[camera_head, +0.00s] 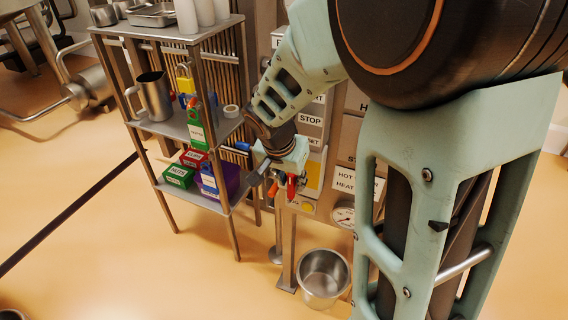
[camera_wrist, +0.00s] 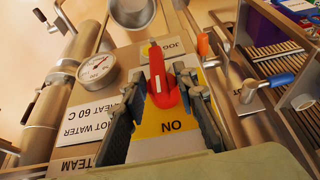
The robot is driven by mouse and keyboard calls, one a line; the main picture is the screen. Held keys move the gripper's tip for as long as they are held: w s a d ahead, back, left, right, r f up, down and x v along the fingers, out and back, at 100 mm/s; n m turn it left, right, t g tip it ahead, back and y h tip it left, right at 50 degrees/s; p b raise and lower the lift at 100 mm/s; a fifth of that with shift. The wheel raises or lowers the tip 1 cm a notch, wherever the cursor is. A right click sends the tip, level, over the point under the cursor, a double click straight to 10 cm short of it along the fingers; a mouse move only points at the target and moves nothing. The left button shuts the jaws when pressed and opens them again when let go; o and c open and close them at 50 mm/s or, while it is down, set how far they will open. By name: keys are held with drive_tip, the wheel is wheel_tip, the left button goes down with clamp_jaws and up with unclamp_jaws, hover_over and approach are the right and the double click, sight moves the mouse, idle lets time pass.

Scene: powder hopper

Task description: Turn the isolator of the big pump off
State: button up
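The isolator is a red handle (camera_wrist: 160,82) on a yellow plate (camera_wrist: 165,125) in the wrist view. The handle points up the picture, away from the upside-down word ON on the plate. In the head view the red handle (camera_head: 291,186) shows just below my gripper (camera_head: 286,166). In the wrist view the two fingers of my gripper (camera_wrist: 161,78) stand on either side of the handle, apart from each other. The gripper looks open around the handle; firm contact is not visible. Whether this isolator belongs to the big pump cannot be read here.
A gauge (camera_wrist: 97,68) and a HOT WATER label sit beside the plate. An orange-handled lever (camera_wrist: 203,44) and a blue-handled valve (camera_wrist: 281,80) are close on the right. A shelf rack (camera_head: 180,125) with padlocks and boxes stands left; a steel bucket (camera_head: 323,278) is below.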

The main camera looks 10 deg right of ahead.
drive_tip(key=shift+g, duration=0.3)
drive_tip(key=h, duration=0.1)
drive_tip(key=g+h+b, duration=0.1)
drive_tip(key=shift+w+a+f+n+h, duration=0.1)
drive_tip(key=shift+w+a+n+h, duration=0.05)
drive_tip(key=shift+a+n+h, duration=0.2)
drive_tip(key=n+g+h, duration=0.1)
drive_tip(key=g+h, duration=0.1)
drive_tip(key=h, duration=0.1)
drive_tip(key=shift+w+p, duration=0.1)
drive_tip(key=shift+p, duration=0.2)
drive_tip(key=shift+a+f+n+g+h+p, duration=0.15)
drive_tip(key=shift+n+g+h+p, duration=0.15)
drive_tip(key=shift+g+h, duration=0.7)
drive_tip(key=h, duration=0.2)
drive_tip(key=n+g+h, duration=0.1)
drive_tip(key=shift+f+h, duration=0.3)
drive_tip(key=shift+h, duration=0.05)
drive_tip(key=shift+f+n+g+h+b, duration=0.15)
drive_tip(key=shift+n+g+h+b, duration=0.55)
drive_tip(key=shift+h, duration=0.8)
drive_tip(key=o, duration=0.8)
drive_tip(key=shift+c, duration=0.2)
drive_tip(key=shift+w+a+h, duration=0.1)
drive_tip(key=shift+h, duration=0.2)
